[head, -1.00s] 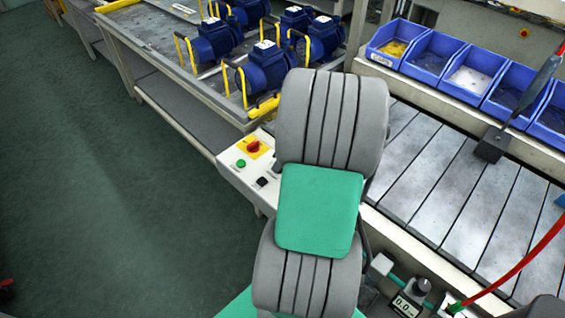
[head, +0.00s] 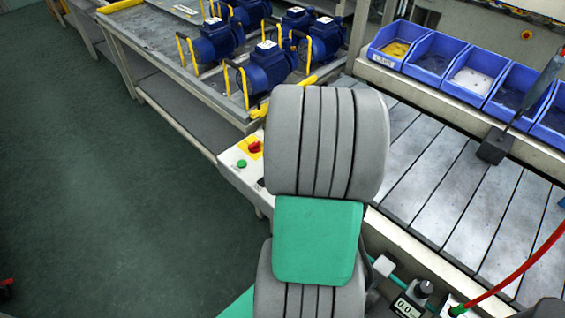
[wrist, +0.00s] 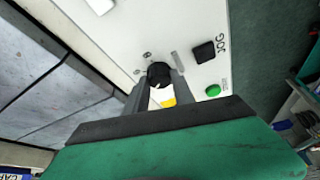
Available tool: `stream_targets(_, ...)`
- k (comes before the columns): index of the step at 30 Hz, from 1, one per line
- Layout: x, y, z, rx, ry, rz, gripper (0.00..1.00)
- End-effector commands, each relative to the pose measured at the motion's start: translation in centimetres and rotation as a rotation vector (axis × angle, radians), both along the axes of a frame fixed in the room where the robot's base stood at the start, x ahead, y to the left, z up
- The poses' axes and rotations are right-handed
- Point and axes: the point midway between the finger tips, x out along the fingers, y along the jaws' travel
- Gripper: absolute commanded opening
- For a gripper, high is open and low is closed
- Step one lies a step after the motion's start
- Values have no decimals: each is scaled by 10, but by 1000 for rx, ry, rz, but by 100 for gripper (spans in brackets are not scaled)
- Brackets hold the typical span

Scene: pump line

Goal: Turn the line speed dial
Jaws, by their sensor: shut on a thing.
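The dial (wrist: 159,72) is a round black knob on the white control panel (wrist: 125,32), seen in the wrist view with small dark marks beside it. My gripper (wrist: 160,79) has its two grey fingers on either side of the knob and is shut on it. A pale pointer mark shows on the knob's lower edge. In the head view my arm hides the dial and my gripper; only the left part of the panel (head: 234,176) shows.
Close by on the panel are a black JOG button (wrist: 203,52), a green button (wrist: 213,90) and a red switch on a yellow plate (head: 254,147). A slatted conveyor (head: 430,165) runs right of the panel. Blue pumps (head: 265,70) stand on the bench behind.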

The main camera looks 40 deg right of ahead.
Motion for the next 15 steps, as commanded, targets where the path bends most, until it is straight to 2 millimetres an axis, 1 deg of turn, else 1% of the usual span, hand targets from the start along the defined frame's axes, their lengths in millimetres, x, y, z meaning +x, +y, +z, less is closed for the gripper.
stream_targets(4, 0, 0, 0, -1, -1, 1, 0)
stream_targets(5, 0, 0, 0, -1, -1, 1, 31)
stream_targets(12, 0, 0, 0, 0, 0, 1, 50)
stream_targets(15, 0, 0, 0, 0, 0, 1, 52)
